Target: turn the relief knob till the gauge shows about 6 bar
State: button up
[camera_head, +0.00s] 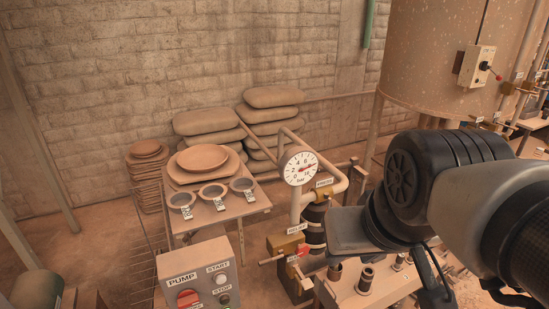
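The round white gauge (299,168) stands on a pipe in the middle of the view. Its red needle points to the right, past the middle of the scale; I cannot read the exact value. Below it is a brass valve body (284,243) with a RELIEF label (297,229) above it. A small red part, which looks like the relief knob (303,250), shows at its right side. My gripper (318,268) comes in from the right, close to the valve. Its fingers are mostly hidden behind its own grey hand, so its opening and any contact with the knob cannot be told.
A control box (198,279) with PUMP, START and STOP controls stands at the front left. A small table (252,206) with rings and plates is behind it. Bent pipes (340,183) and a dark cylinder (314,220) stand close beside the valve. A large tank (430,60) is at the back right.

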aim_at(302, 249)
jog(key=k+u, duration=0.3)
jog(key=k+j+u, duration=0.25)
jog(key=l+u, duration=0.6)
jog(key=u, duration=0.15)
jog(key=l, duration=0.75)
jog(key=i+l, duration=0.15)
jog(key=l, duration=1.4)
